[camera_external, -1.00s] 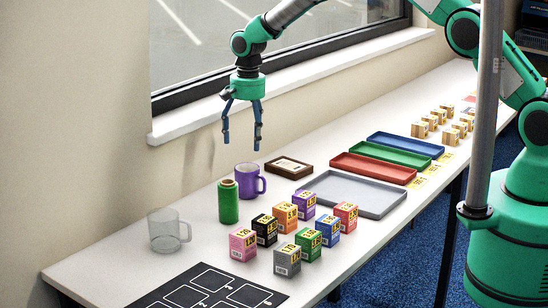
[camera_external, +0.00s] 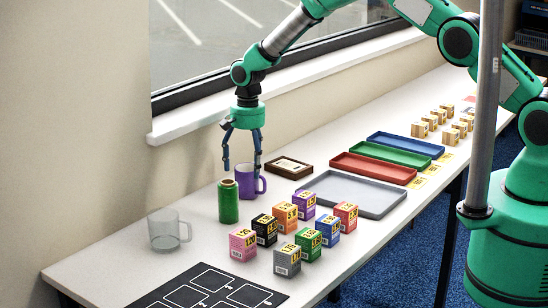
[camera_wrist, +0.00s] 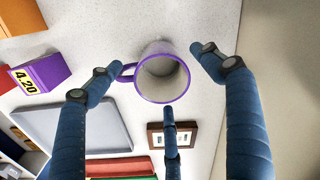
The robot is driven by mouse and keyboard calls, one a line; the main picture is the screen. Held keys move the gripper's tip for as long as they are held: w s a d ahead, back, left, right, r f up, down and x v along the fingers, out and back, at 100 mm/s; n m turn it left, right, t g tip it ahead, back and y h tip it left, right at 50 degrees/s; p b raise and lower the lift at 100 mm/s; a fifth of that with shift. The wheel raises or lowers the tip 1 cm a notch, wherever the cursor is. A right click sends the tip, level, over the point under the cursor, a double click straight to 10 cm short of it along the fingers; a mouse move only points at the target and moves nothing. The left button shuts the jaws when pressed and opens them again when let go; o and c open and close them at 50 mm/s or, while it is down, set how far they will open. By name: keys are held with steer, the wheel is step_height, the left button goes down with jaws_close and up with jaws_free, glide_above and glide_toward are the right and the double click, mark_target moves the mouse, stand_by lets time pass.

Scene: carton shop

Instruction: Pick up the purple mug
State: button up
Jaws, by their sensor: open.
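The purple mug (camera_external: 246,182) stands upright on the white table, just behind and right of a green cylinder (camera_external: 228,202). In the wrist view the mug (camera_wrist: 144,92) shows from above, with a pale, empty-looking inside and its handle pointing left. My gripper (camera_external: 241,173) is open, pointing down at the mug, its fingers around the level of the mug's upper part. In the wrist view the blue fingers of my gripper (camera_wrist: 158,80) are spread, one on each side of the mug and a third below it. I cannot tell whether any finger touches it.
A clear mug (camera_external: 166,230) stands at the left. Several small coloured boxes (camera_external: 285,216) stand in front on the right. The wall and window sill (camera_external: 200,116) run close behind.

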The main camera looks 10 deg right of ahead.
mark_target(247, 180)
steer(key=shift+f, duration=0.1)
stand_by(0.3)
steer(key=shift+a+f, duration=0.1)
steer(key=shift+f, duration=2.4)
steer(key=c, duration=1.6)
